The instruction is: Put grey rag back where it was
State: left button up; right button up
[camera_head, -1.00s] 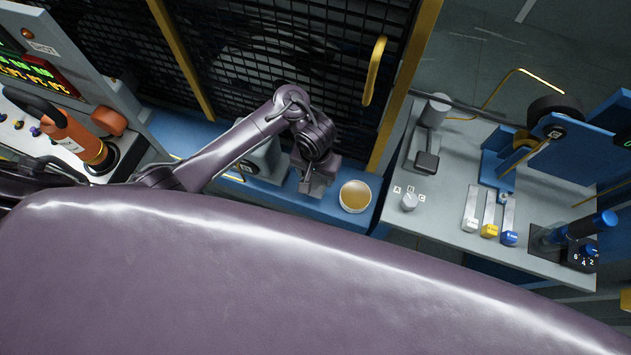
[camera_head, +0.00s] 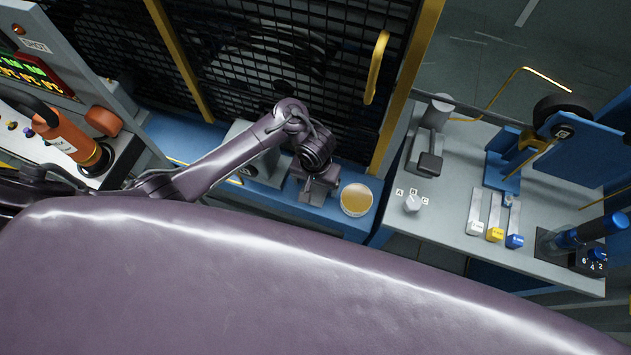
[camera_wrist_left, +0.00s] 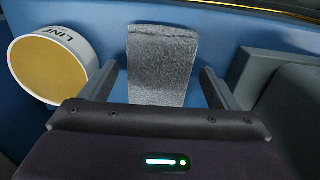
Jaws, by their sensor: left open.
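The grey rag (camera_wrist_left: 160,65) is a rough, flat, upright-looking strip in the left wrist view, against the blue ledge (camera_wrist_left: 213,25). My left gripper (camera_wrist_left: 157,82) is open, with one finger on each side of the rag and a visible gap to both. The rag's lower end is hidden behind the gripper body. In the head view my left gripper (camera_head: 318,190) is low over the blue ledge, left of a round tin, and the rag is hard to make out there. My right gripper is not in view.
The white tin (camera_head: 357,199) with a yellow top stands close beside my left gripper. A dark mesh guard (camera_head: 260,60) rises behind. A grey console (camera_head: 450,215) with levers is at the right; an orange handle (camera_head: 75,140) is at the left.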

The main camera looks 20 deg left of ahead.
aim_at(316, 186)
pick_arm(q)
jog(key=shift+r, duration=0.1)
jog(key=shift+r, duration=0.35)
notch_tip(316, 186, up, 12)
jog(key=p, duration=1)
jog(key=shift+f, duration=0.25)
